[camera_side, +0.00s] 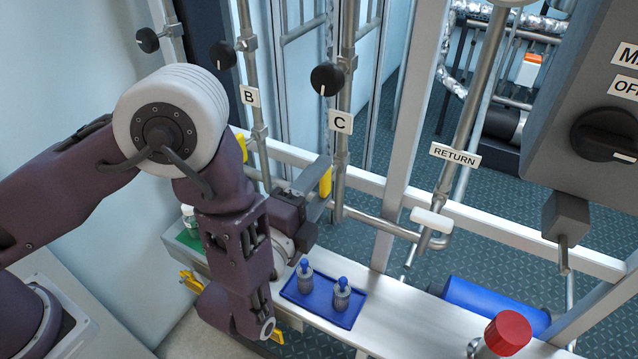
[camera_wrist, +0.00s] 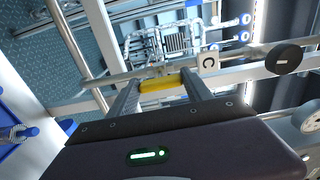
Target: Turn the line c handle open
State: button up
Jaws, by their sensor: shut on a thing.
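The line C pipe (camera_side: 345,100) stands upright in the side view, with a white label "C" (camera_side: 340,123). A yellow handle (camera_side: 326,182) sits beside this pipe, below the label, with its long side roughly along the pipe. My gripper (camera_side: 321,186) is at the handle, shut on it. In the wrist view the yellow handle (camera_wrist: 161,84) lies between the two fingertips of my gripper (camera_wrist: 163,88), in front of the pipe (camera_wrist: 95,82). The "C" label (camera_wrist: 209,63) is to its right. The fingers partly hide the handle's ends and its mount.
Line B's label (camera_side: 249,96) and yellow handle (camera_side: 241,146) are to the left, close to my arm. A black knob (camera_side: 327,79) is above label C. A blue tray (camera_side: 322,300) with two small bottles lies on the ledge below. The RETURN pipe (camera_side: 470,110) stands to the right.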

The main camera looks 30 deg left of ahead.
jog(key=o, duration=1.4)
jog(key=shift+c, duration=0.2)
jog(key=s, duration=0.7)
